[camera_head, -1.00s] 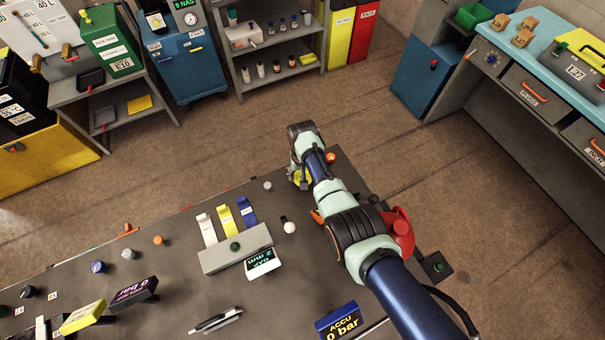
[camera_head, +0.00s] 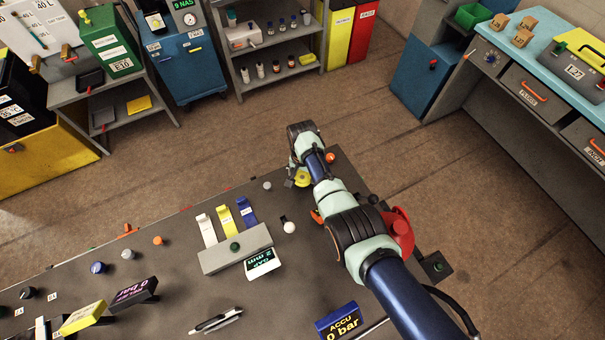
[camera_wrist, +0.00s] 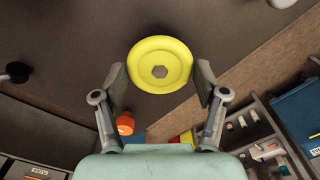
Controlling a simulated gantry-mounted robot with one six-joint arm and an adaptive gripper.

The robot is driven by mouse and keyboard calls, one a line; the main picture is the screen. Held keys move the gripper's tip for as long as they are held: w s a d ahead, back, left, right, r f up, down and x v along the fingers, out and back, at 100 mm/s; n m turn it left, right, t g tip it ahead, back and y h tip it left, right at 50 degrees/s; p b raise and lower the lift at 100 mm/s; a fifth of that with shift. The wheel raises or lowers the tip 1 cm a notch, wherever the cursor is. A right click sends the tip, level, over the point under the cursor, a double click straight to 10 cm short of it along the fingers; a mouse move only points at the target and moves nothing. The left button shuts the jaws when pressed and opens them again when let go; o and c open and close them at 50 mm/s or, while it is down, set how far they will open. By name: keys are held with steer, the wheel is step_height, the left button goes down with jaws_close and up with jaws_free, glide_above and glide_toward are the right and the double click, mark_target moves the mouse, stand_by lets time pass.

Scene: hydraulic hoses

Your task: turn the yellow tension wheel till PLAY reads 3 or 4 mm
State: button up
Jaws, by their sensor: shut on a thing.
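The yellow tension wheel (camera_wrist: 145,57) is a round disc with a hexagonal recess in its middle. It fills the space between the two fingers of my gripper (camera_wrist: 160,82) in the wrist view, with a pad at each side of its rim, so my gripper is shut on it. In the head view the wheel (camera_head: 302,181) shows only in part, below my gripper (camera_head: 299,172) at the bench's far edge; my arm hides the rest. No display marked PLAY can be made out.
A display (camera_head: 263,263) reads GAP 2 mm, beside white, yellow (camera_head: 227,222) and blue levers. An ACCU display (camera_head: 340,321) reads 0 bar. An orange knob (camera_head: 330,158) stands close to the wheel, and a white ball knob (camera_head: 289,227) nearer the levers. A pen (camera_head: 216,320) lies on the bench.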

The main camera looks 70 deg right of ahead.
mark_target(302, 176)
steer(key=o, duration=1.1)
steer(key=shift+o, duration=0.2)
steer(key=shift+r, duration=0.1)
step_height(302, 176, up, 12)
